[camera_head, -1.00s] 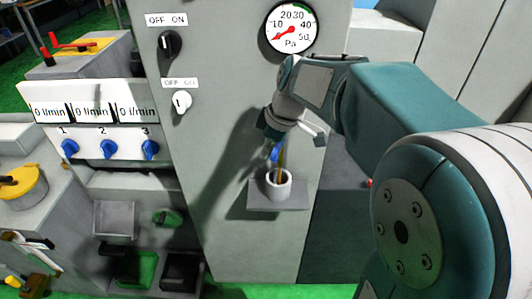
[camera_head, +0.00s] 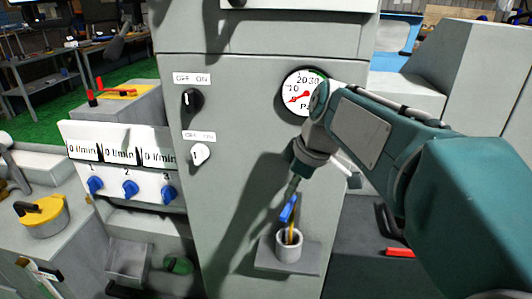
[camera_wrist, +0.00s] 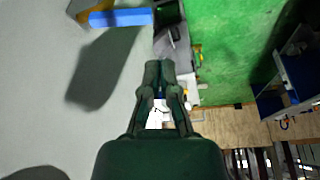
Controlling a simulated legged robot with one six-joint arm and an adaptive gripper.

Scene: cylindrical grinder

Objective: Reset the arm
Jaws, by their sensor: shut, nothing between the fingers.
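My arm reaches in from the right in the head view. My gripper (camera_head: 292,190) hangs down just above a small cup, partly in shadow, and its fingers look closed. In the wrist view my gripper (camera_wrist: 158,66) shows its fingertips together with nothing between them. A pen-like item with a blue part (camera_head: 288,208) and a yellow part stands tilted in the grey cup (camera_head: 289,248). In the head view the fingertips overlap or lie close to the blue part's top; whether they touch I cannot tell.
The cup sits on a small shelf (camera_head: 268,261) on the grey machine front. A pressure gauge (camera_head: 298,97) is partly covered by my arm. Two switches, blue knobs (camera_head: 130,188) and a yellow-lidded pot (camera_head: 42,216) are left. A red item (camera_head: 399,252) lies right.

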